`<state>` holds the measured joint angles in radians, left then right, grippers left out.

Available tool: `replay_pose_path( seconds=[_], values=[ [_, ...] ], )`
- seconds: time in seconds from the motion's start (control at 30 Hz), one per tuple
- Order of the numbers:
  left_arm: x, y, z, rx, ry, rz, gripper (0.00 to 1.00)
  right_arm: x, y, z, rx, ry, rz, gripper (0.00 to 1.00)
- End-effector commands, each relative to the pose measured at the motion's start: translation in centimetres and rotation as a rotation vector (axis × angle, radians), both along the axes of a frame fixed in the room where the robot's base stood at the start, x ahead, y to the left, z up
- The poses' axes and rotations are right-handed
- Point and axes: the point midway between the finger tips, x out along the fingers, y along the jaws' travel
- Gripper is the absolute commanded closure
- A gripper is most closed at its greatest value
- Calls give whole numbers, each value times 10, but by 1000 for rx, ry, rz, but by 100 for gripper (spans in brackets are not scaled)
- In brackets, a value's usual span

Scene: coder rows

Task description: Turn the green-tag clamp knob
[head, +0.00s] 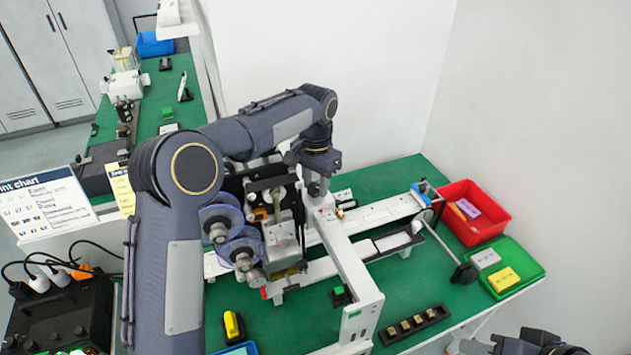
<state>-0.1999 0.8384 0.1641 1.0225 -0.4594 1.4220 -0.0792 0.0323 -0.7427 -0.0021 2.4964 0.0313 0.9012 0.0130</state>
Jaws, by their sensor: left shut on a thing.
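My left gripper (316,188) points down at the top of the white coder frame (345,255), beside the printing unit with its blue-purple reels (222,224). It is shut on a small part there, seemingly a clamp knob. The fingers and frame largely hide that part, and I cannot make out a green tag on it. A black block with a green top (341,295) sits lower, beside the frame's leg. A small green mark (353,313) shows on the leg's front. Part of my right arm's end (535,346) shows at the bottom right edge, its fingers not clear.
A red bin (478,236) and a green tray (524,262) with grey and yellow blocks stand at the right. A black strip with brass pieces (414,324) lies in front. A yellow-and-black item (232,326) lies near the front left. Green tabletop right of the frame is partly clear.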

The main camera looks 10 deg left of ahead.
Motion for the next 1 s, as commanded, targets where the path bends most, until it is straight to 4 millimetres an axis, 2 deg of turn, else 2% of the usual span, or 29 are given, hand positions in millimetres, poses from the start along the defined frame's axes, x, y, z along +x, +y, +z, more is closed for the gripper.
replay_pose_path(
  seconds=[0.57, 0.6, 0.73, 1.0],
  values=[
    [1, -1, 1, -2, -4, -33, 88, 0, 0, 0, 0, 0, 0, 64],
    [1, -1, 1, -2, -4, -33, 63, 0, 0, 0, 0, 0, 0, 64],
    [1, 0, 1, -2, -3, -32, 46, 0, 0, 0, 0, 0, 0, 64],
    [0, 0, 1, -1, -2, -32, 44, 0, 0, 0, 0, 0, 0, 64]
  ],
)
